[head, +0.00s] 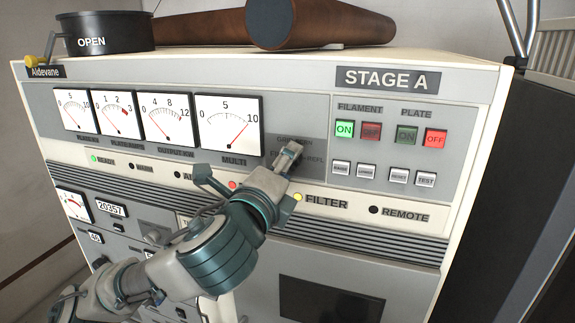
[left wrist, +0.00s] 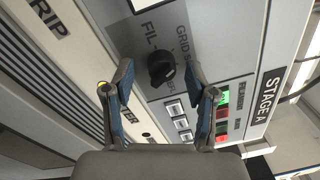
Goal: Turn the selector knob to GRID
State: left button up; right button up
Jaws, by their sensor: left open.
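The selector knob (left wrist: 161,69) is black and round, on a grey panel section with printed labels that include GRID and FIL around it. Which label its pointer faces is unclear. My left gripper (head: 288,158) is in front of this panel section in the head view and hides most of the knob there. In the left wrist view the left gripper (left wrist: 164,92) is open, with one blue-grey finger on each side of the picture. The knob shows in the gap beyond the fingertips, and I see no contact. My right gripper is not in view.
Right of the knob are the lit FILAMENT ON button (head: 345,128), the PLATE OFF button (head: 436,138) and several small white buttons. The MULTI meter (head: 229,123) is to the left. A black OPEN container (head: 104,33) and a brown cylinder (head: 325,22) lie on top.

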pick_arm(q)
jog(key=v, duration=1.1)
jog(key=shift+f, duration=0.2)
